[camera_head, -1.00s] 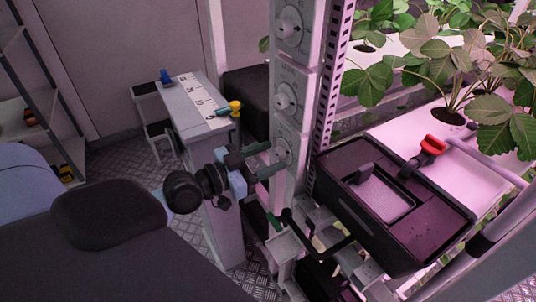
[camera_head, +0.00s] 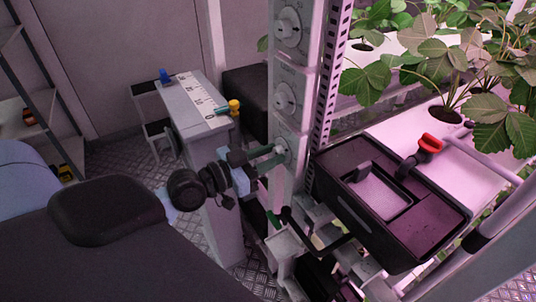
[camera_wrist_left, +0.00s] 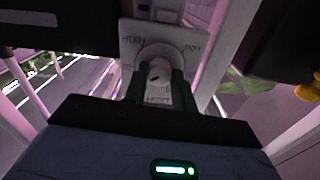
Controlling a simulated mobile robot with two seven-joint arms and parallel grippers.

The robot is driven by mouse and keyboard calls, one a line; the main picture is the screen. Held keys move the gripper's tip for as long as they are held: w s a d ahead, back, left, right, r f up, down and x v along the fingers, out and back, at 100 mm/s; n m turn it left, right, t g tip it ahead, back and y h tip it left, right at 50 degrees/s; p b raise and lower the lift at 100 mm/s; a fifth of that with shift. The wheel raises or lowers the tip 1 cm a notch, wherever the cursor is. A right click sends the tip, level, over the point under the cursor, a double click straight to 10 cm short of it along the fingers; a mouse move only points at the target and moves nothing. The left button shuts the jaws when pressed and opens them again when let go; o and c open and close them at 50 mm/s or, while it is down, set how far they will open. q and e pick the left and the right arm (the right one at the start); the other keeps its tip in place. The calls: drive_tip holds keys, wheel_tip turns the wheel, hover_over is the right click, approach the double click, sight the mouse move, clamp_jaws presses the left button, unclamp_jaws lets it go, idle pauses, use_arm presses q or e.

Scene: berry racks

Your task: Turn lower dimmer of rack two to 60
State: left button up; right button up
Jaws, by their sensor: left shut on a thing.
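A pale post holds a column of round white dimmers: a top one (camera_head: 288,25), a middle one (camera_head: 284,98) and the lowest (camera_head: 282,150). My left gripper (camera_head: 277,152) is at the lowest dimmer, partly hiding it. In the left wrist view the dimmer's white plate (camera_wrist_left: 190,36) has dark lettering, too blurred to read in full. Its round knob (camera_wrist_left: 158,70) sits between the dark green fingers of my left gripper (camera_wrist_left: 160,82), which is shut on it. The knob's setting cannot be read. My right gripper is not in view.
A black lidded box (camera_head: 390,205) stands close right of the post. A grey stand (camera_head: 205,105) with a marked scale, a blue item (camera_head: 165,76) and a yellow item (camera_head: 234,107) is to the left. Leafy plants (camera_head: 450,70) fill the upper right.

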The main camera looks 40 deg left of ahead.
use_arm(q)
drive_tip(key=n+p, duration=0.1)
drive_tip(key=n, duration=0.2)
drive_tip(key=shift+r, duration=0.2)
drive_tip(key=shift+n+p, duration=0.3)
drive_tip(key=shift+f+n, duration=0.1)
drive_tip(key=shift+n, duration=0.2)
drive_tip(key=shift+f, duration=0.1)
drive_tip(key=o, duration=1)
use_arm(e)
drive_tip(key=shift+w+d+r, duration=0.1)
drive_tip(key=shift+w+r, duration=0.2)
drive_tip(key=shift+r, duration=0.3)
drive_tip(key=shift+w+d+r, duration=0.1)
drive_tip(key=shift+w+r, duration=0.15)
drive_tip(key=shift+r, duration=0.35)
use_arm(q)
drive_tip(key=b+v, duration=0.1)
drive_tip(key=v, duration=0.6)
drive_tip(key=shift+s, duration=0.4)
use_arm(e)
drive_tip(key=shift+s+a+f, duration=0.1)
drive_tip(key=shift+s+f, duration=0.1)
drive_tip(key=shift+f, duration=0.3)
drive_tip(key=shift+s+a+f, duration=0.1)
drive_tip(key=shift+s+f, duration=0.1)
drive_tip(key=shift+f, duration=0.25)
